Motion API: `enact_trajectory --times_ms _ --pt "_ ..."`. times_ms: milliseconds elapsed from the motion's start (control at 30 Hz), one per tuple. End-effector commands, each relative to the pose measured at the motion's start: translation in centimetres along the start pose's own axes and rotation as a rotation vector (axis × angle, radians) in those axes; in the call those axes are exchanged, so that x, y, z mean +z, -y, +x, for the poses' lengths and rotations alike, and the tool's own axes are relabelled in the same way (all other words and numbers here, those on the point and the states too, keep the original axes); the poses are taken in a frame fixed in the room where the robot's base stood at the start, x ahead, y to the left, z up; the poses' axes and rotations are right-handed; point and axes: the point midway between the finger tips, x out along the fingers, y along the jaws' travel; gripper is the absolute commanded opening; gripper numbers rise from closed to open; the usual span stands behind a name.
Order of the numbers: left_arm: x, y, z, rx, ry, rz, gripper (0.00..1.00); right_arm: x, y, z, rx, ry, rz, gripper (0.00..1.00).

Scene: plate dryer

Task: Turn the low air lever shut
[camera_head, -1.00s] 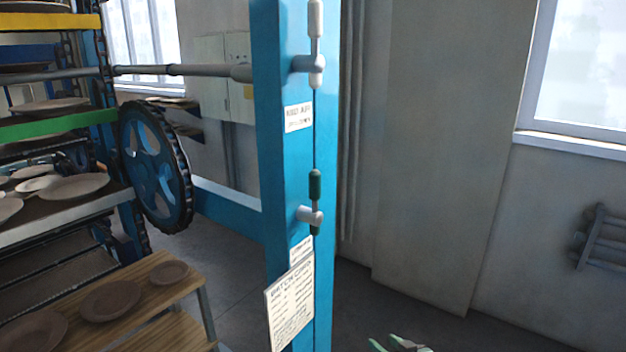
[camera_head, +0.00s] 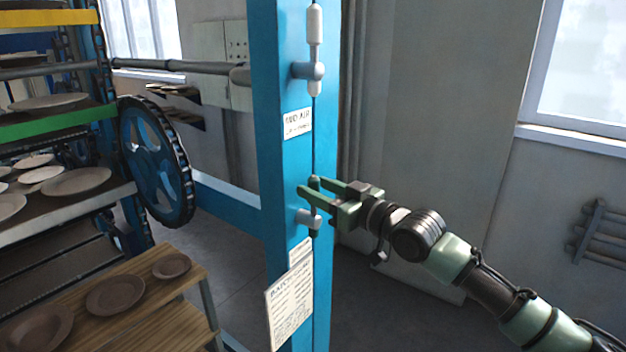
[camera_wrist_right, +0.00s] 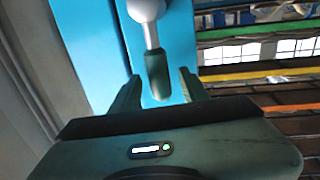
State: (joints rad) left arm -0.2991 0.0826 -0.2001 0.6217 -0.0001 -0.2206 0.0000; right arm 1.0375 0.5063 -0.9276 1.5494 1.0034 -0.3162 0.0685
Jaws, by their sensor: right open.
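The low air lever (camera_head: 308,216) is mounted on the blue post, with a grey hub and a dark green handle standing upright. My right gripper (camera_head: 312,187) is open, with its green fingers at the upper end of this handle. In the right wrist view, the dark handle (camera_wrist_right: 157,72) lies between the two spread fingers, below the round grey hub (camera_wrist_right: 146,9). Bare gaps show at both sides of the handle there. The fingers partly hide the handle in the head view. My left gripper is out of view.
A second, white-handled lever (camera_head: 312,69) sits higher on the blue post (camera_head: 276,150). A paper notice (camera_head: 290,305) hangs below the low lever. Plate racks (camera_head: 60,205), a chain wheel (camera_head: 157,162) and a wooden bench (camera_head: 125,290) stand left. Floor right of the post is open.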

Motion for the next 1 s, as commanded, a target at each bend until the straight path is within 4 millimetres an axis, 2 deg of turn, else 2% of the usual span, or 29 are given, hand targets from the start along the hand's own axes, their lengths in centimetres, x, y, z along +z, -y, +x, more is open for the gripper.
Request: enact_trajectory --times_ms 133,433,467,600,633,1000 --pt "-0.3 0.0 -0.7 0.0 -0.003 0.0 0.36 -0.1 0.0 1.4 0.001 0.0 0.0 0.45" --pt "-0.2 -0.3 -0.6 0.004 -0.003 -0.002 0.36 0.1 -0.1 1.7 0.001 0.0 -0.001 0.45" --pt "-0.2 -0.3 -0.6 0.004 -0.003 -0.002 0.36 0.1 -0.1 1.7 0.001 0.0 -0.001 0.42" --pt "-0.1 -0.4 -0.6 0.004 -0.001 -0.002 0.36 0.1 -0.1 1.7 0.002 0.0 -0.001 0.03" --pt "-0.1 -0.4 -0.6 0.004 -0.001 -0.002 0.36 0.1 -0.1 1.7 0.002 0.0 -0.001 0.0" --pt "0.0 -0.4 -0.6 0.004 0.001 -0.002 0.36 0.0 -0.1 1.7 0.002 -0.001 -0.001 0.0"
